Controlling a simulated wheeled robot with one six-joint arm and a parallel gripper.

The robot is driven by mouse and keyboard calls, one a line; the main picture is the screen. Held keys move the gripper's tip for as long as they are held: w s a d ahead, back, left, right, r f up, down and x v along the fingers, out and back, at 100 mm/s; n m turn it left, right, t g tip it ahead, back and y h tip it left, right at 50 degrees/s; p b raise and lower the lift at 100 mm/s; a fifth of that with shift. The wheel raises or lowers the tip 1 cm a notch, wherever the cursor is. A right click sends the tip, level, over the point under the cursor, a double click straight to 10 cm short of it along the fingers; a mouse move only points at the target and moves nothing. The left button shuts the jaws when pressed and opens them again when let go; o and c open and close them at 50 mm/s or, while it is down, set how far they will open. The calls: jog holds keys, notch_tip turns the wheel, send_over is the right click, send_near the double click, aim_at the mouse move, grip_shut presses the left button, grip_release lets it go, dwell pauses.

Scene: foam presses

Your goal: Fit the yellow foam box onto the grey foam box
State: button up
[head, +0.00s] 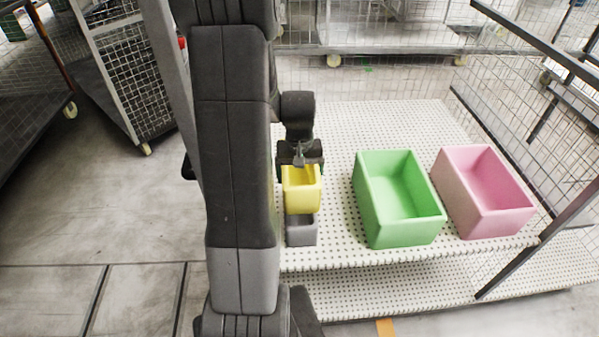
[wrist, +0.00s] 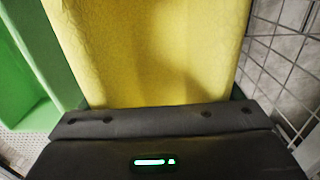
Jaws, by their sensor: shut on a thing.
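The yellow foam box (head: 302,196) is a small open-topped box, upright in the head view. My gripper (head: 300,160) is shut on its far upper side. The grey foam box (head: 301,231) shows just below the yellow box in the head view. The yellow box hides most of it, and I cannot tell whether the two touch. In the wrist view the yellow box (wrist: 150,50) fills the middle, close against my gripper (wrist: 160,112). The grey box does not show there.
A green foam box (head: 398,197) stands to the right on the white perforated shelf (head: 330,258), with a pink foam box (head: 484,191) beyond it. Wire mesh (head: 500,115) bounds the shelf's right side. The shelf is bare behind the boxes.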

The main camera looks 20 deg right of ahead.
jog(key=shift+f+b, duration=2.35)
jog(key=shift+f, duration=0.9)
jog(key=o, duration=0.8)
jog(key=shift+r, duration=0.15)
notch_tip(320, 180, up, 14)
send_over(300, 183)
jog(key=shift+f, duration=0.2)
